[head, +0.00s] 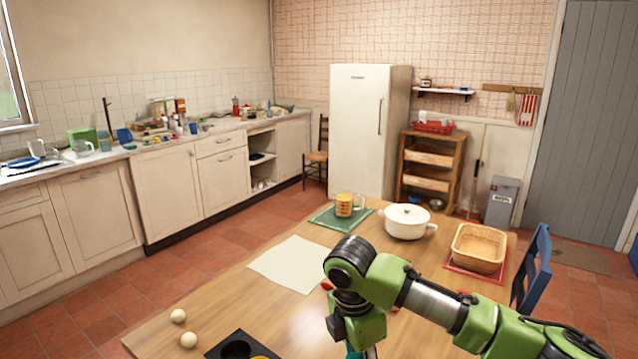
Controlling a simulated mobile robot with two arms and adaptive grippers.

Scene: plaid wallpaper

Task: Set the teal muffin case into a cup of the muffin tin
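The black muffin tin (213,353) lies on the wooden table at the bottom edge, cut off by the frame. One dark round cup shows, with a bit of something yellow to its right. A small patch of teal (352,353) shows at the bottom edge beneath my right wrist. I cannot tell whether it is the teal muffin case. My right arm comes in from the right and bends down at the wrist, right of the tin. Its fingertips are hidden below the frame. My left gripper is not in the picture.
Two pale eggs or balls (188,340) sit left of the tin on the table (225,305). A blue chair (533,268) stands right.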

